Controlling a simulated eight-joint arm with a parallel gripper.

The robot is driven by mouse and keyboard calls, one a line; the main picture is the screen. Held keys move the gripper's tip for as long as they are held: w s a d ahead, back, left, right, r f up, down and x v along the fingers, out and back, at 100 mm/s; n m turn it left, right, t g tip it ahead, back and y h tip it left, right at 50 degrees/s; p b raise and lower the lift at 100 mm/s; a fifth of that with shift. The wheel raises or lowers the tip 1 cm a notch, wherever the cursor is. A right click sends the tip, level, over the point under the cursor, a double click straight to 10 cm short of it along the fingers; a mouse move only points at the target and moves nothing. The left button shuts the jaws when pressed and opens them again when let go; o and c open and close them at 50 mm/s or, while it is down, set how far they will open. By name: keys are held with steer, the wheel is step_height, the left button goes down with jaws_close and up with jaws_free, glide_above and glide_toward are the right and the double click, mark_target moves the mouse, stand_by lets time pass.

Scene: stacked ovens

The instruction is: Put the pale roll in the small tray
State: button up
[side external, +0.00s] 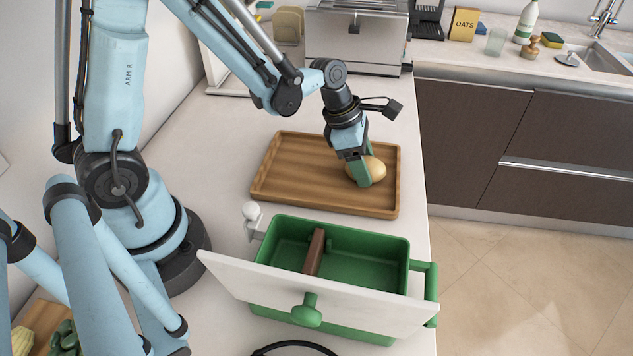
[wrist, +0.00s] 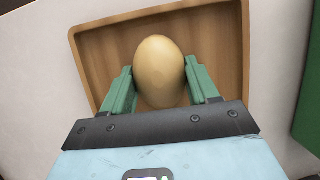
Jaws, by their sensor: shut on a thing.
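The pale roll (side external: 374,170) is a smooth, egg-shaped tan bun at the right part of the wooden tray (side external: 290,185) in the side view. My gripper (side external: 362,172) is shut on the roll, with its green fingers on either side of it. In the wrist view the roll (wrist: 160,72) sits between the two fingertips (wrist: 160,85), over the tray (wrist: 98,58). I cannot tell whether the roll rests on the tray floor or is slightly above it.
A green drawer box (side external: 365,272) with a brown divider (side external: 315,252) stands open in front of the tray, with a white front panel (side external: 260,285). A toaster oven (side external: 355,40) stands behind. The counter's right edge drops to the floor beside the tray.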

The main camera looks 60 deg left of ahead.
steer(key=shift+f, duration=0.15)
steer(key=o, duration=1.1)
steer(key=shift+c, duration=0.2)
steer(key=v, duration=1.2)
steer(key=s+r+m+t+y, duration=0.1)
steer(key=s+m+t, duration=0.1)
steer(key=m, duration=1.1)
steer(key=s+a+r+m+t+y, duration=0.1)
steer(key=s+m, duration=0.4)
steer(key=m, duration=0.8)
steer(key=shift+a+m+t+y, duration=0.2)
steer(key=shift+m+t+y, duration=0.1)
steer(key=shift+t+y, duration=0.3)
